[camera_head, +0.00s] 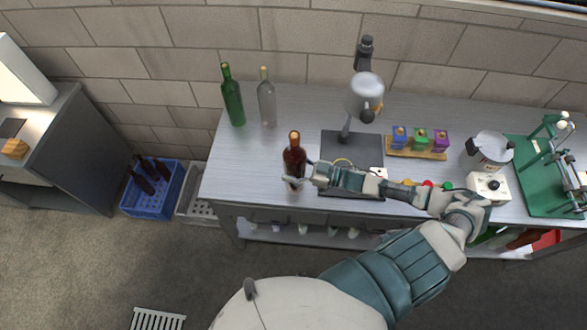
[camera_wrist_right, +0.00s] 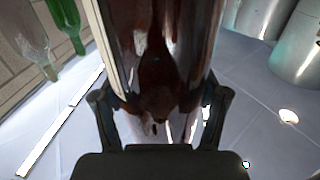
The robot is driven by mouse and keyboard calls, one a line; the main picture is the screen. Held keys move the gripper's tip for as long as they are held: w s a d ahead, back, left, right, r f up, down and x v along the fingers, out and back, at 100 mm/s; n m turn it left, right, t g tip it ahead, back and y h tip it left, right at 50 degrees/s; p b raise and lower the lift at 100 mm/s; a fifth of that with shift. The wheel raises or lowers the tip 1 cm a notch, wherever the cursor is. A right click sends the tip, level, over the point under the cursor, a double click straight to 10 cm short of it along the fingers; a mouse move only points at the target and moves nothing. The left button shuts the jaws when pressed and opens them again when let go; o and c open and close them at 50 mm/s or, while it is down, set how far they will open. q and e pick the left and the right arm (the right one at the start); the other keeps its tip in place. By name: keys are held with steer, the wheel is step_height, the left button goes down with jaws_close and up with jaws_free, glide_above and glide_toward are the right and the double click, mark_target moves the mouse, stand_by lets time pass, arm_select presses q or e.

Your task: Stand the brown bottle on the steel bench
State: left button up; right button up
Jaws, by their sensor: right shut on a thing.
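The brown bottle (camera_head: 293,157) is upright at the front left part of the steel bench (camera_head: 220,170). My right gripper (camera_head: 294,180) is shut on the lower part of the bottle. In the right wrist view the brown bottle (camera_wrist_right: 158,60) fills the middle, with the two fingers of my right gripper (camera_wrist_right: 160,115) on either side of it. I cannot tell whether the bottle's base touches the bench top. My left gripper is not in view.
A green bottle (camera_head: 232,96) and a clear bottle (camera_head: 267,98) stand behind, to the left. A dark mat (camera_head: 350,145) with a metal device (camera_head: 365,95) lies to the right. A blue crate (camera_head: 150,195) with brown bottles sits on the floor.

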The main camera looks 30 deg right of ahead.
steer(key=w+d+p+x, duration=0.1)
steer(key=x, duration=1.1)
steer(key=f, duration=0.3)
steer(key=w+d+f, duration=0.1)
steer(key=shift+d+f+p, duration=0.1)
steer(key=shift+f+p, duration=0.25)
steer(key=o, duration=1.5)
steer(key=shift+s+f, duration=0.15)
steer(key=shift+f, duration=0.05)
steer(key=o, duration=0.3)
steer(key=shift+a, duration=0.4)
steer(key=b+v, duration=0.1)
steer(key=v, duration=0.9)
steer(key=shift+s+d, duration=0.2)
steer(key=shift+d, duration=0.15)
steer(key=shift+s+d+r+b, duration=0.1)
steer(key=shift+s+d+b, duration=0.2)
steer(key=shift+s, duration=0.15)
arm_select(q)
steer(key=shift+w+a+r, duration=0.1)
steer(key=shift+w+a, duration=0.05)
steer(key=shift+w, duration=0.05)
